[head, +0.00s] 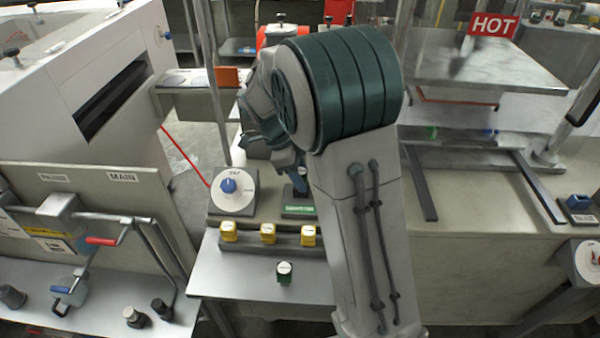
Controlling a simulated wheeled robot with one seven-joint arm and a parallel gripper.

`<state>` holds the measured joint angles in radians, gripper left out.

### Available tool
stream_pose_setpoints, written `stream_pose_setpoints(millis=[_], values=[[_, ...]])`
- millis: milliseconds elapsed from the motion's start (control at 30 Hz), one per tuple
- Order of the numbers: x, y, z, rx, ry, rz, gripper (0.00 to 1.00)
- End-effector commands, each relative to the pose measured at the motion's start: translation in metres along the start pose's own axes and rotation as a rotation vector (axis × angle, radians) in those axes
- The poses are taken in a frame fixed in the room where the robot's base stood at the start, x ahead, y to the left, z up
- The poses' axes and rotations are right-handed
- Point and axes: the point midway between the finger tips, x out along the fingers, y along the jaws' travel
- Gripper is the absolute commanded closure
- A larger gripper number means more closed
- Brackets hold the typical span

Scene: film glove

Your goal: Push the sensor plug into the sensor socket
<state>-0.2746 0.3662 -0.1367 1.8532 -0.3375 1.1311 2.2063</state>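A small dark block with a green label (299,211) stands on the bench right of the dial box; its lettering is too small to read. My arm's wrist hangs over the labelled block, with my gripper mostly hidden behind the arm. I cannot tell its opening or whether it holds anything. No sensor socket can be identified for certain.
A hot plate with a red HOT sign (492,25) is at the right. The bench's front left is clear.

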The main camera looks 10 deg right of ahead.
Motion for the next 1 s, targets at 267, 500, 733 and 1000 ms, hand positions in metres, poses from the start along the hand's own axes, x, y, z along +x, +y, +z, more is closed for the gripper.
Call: stream_pose_setpoints(millis=[267,500,733,1000], values=[[-0.001,0.000,0.000,0.000,0.000,0.000,0.50],[-0.027,-0.001,0.001,-0.001,-0.002,-0.004,0.50],[-0.081,-0.001,0.001,0.000,-0.002,-0.005,0.50],[-0.127,-0.001,0.001,0.000,-0.001,-0.002,0.50]])
